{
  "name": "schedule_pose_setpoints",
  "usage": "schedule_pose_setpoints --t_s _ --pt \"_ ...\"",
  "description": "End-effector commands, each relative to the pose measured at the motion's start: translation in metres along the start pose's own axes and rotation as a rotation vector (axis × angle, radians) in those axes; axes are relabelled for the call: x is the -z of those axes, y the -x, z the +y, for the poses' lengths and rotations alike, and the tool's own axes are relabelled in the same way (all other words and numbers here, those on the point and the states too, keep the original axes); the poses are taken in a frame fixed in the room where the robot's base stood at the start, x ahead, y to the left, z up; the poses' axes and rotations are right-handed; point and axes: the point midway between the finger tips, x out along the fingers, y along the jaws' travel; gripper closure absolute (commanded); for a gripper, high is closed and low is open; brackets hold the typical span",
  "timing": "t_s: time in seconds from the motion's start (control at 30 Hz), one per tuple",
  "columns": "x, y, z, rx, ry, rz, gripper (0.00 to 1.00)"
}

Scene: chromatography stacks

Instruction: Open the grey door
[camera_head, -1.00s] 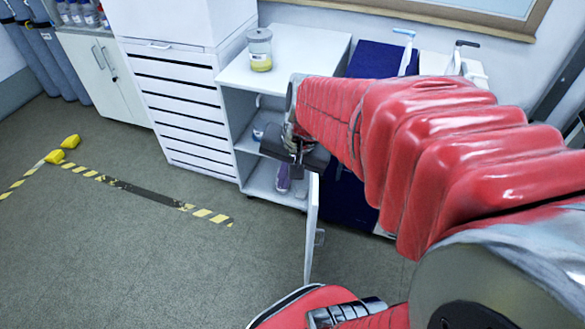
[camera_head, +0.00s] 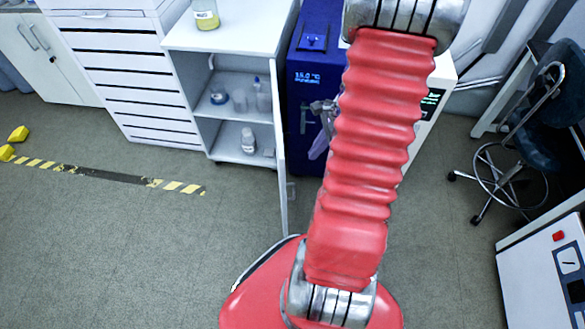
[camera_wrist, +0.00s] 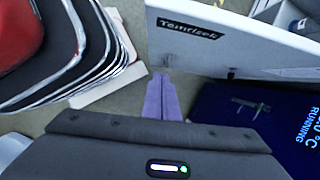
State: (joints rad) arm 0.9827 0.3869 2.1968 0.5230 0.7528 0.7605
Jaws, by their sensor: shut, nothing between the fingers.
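The pale grey door (camera_head: 280,160) of the open-shelf cabinet stands swung out from the cabinet front, nearly edge-on in the head view. In the wrist view, the door (camera_wrist: 235,45) is a broad pale panel with a dark label, across the top right. My gripper (camera_head: 318,148) is to the right of the door, in front of the blue unit and partly hidden by my arm. Its purple fingers (camera_wrist: 162,95) are together and empty in the wrist view. Their tips appear close to the door's lower edge there; I cannot tell whether they touch.
The cabinet (camera_head: 235,45) has its shelves exposed, with several bottles inside and a yellow-filled jar (camera_head: 206,14) on top. A blue unit (camera_head: 308,75) with a lit display stands right of it. A stool (camera_head: 530,125) is farther right.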

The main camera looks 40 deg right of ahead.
Motion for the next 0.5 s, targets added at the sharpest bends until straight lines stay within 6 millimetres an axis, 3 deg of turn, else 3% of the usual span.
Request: schedule_pose_setpoints --t_s 0.13,0.5 --pt "0.0124 -0.0062 0.0017 -0.001 -0.061 -0.011 1.00" --pt "0.0120 -0.0074 0.0015 -0.001 -0.061 -0.012 1.00"
